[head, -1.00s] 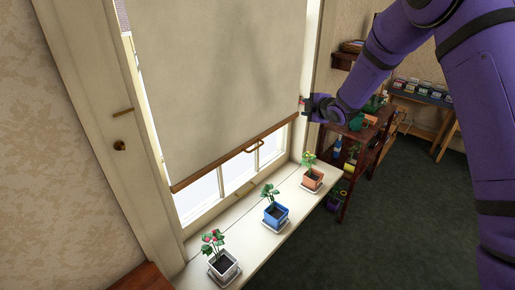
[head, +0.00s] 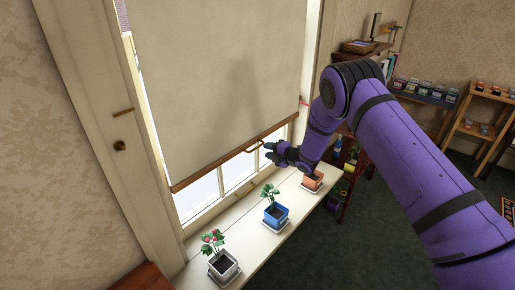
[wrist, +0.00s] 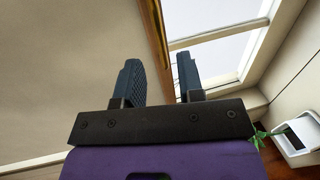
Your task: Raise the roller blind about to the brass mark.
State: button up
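The beige roller blind (head: 215,80) hangs over most of the window, with a wooden bar (head: 215,163) along its bottom edge. A short brass mark (head: 123,112) is on the left window frame, well above the bar. My gripper (head: 268,151) is at the bar's right half, close to the pull; I cannot tell whether it touches.
On the sill (head: 245,244) stand a white pot (head: 223,267), a blue pot (head: 275,214) and an orange pot (head: 312,181) with plants. The orange pot is just below my wrist. A round knob (head: 119,146) sits on the left frame. Shelves stand at the right.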

aim_at(257, 147)
jog(key=x, duration=0.7)
grip_shut()
